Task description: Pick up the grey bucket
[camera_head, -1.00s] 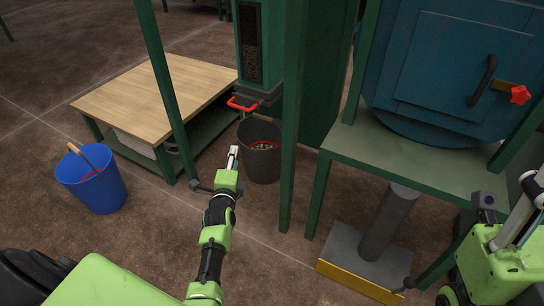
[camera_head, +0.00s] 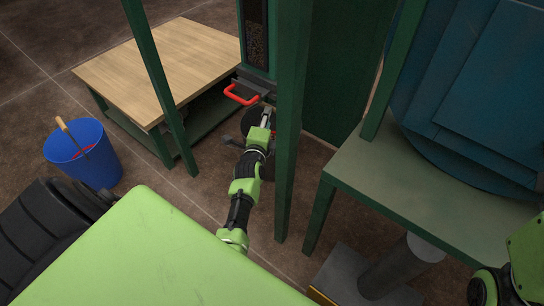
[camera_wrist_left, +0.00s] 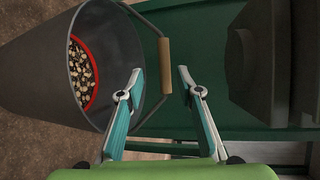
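The grey bucket (camera_head: 252,120) is mostly hidden behind my left arm and gripper in the head view. In the left wrist view the bucket (camera_wrist_left: 30,72) fills the left side, with pale pieces and a red band inside. Its wire handle with a wooden grip (camera_wrist_left: 165,65) stands out to the right of the rim. My left gripper (camera_wrist_left: 160,74) is open, one fingertip on each side of the wooden grip in the picture. I cannot tell whether either finger touches it. The left gripper (camera_head: 267,115) is over the bucket in the head view. My right gripper is not in view.
A red handle (camera_head: 241,95) sticks out above the bucket. A green post (camera_head: 291,130) stands just right of my left arm. A wooden-topped table (camera_head: 165,65) and a blue bucket (camera_head: 90,160) are to the left. A green stand (camera_head: 410,190) is at right.

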